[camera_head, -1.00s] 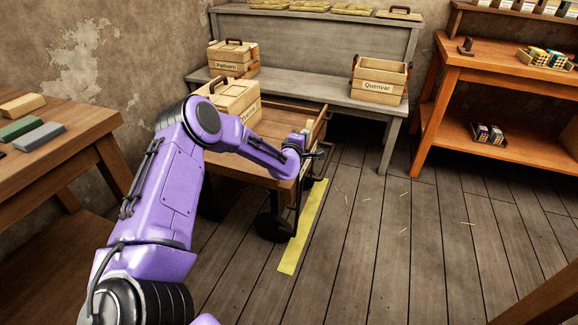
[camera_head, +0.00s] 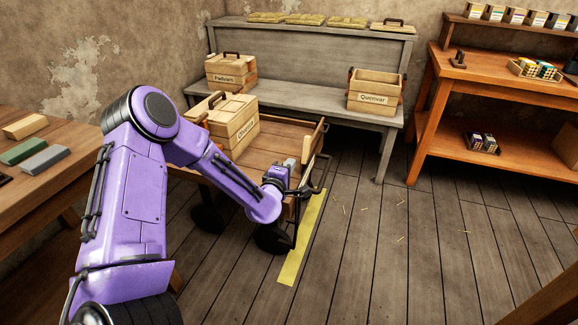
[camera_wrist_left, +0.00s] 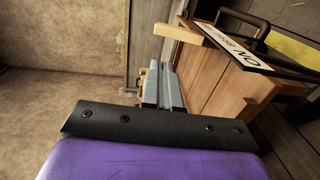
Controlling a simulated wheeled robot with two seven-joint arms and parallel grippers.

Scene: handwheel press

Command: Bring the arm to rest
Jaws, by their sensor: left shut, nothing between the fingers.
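My left arm (camera_head: 140,190) is purple and comes in from the left. Its gripper (camera_head: 289,163) is at the handle end of a wooden cart (camera_head: 275,143). In the left wrist view the grey fingers (camera_wrist_left: 162,86) are together with nothing between them. I see no clear contact, but the small gap is hard to judge. The cart's black handle (camera_head: 322,172) is beside the gripper. My right gripper is not in view.
A lidded crate (camera_head: 232,122) stands on the cart. Behind is a grey bench (camera_head: 300,88) with crates, one labelled Quenvar (camera_head: 375,92). A table (camera_head: 75,150) with blocks is left, an orange shelf (camera_head: 490,85) right. A yellow strip (camera_head: 303,235) marks otherwise open floor.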

